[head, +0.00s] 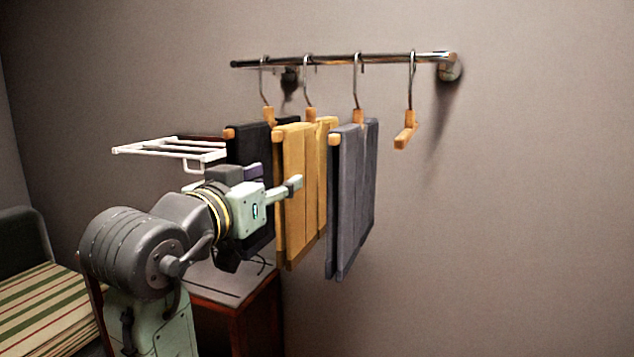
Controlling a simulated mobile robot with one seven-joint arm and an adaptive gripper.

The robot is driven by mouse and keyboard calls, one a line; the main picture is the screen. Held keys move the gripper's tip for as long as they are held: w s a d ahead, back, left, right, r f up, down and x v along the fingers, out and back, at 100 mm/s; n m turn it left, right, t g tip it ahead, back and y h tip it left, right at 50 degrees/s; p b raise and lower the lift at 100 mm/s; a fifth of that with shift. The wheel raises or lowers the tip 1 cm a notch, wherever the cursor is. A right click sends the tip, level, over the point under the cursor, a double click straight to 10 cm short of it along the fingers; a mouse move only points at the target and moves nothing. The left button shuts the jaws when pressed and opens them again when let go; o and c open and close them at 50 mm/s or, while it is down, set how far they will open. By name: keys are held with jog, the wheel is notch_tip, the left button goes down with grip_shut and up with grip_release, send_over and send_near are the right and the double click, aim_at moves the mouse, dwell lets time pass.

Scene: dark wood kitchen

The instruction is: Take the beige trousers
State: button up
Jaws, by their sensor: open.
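The beige trousers (306,205), mustard-tan in this light, hang folded over a wooden hanger on the wall rail. They are between black trousers on the left and grey trousers on the right. My gripper (274,177) is open at the left edge of the beige trousers. One pale finger overlaps their upper left part in the picture; the other finger is partly hidden against the black trousers. I cannot tell whether the gripper touches the cloth or whether any cloth lies between the fingers.
The metal rail (350,60) also holds the black trousers (245,146), the grey trousers (355,190) and an empty hanger (406,130). A white rack (165,148) is on the left. A dark wood cabinet (250,310) stands below, and a striped seat (40,310) is at lower left.

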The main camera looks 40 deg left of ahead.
aim_at(291, 170)
jog(key=p+x, duration=0.1)
jog(key=x, duration=0.2)
jog(key=p+x, duration=0.1)
jog(key=x, duration=0.2)
jog(key=shift+d+r+p, duration=0.1)
jog(key=shift+r+p, duration=0.15)
jog(key=shift+p, duration=0.1)
jog(key=shift+w+f, duration=0.1)
jog(key=shift+w, duration=0.25)
jog(key=shift+c, duration=0.5)
grip_shut()
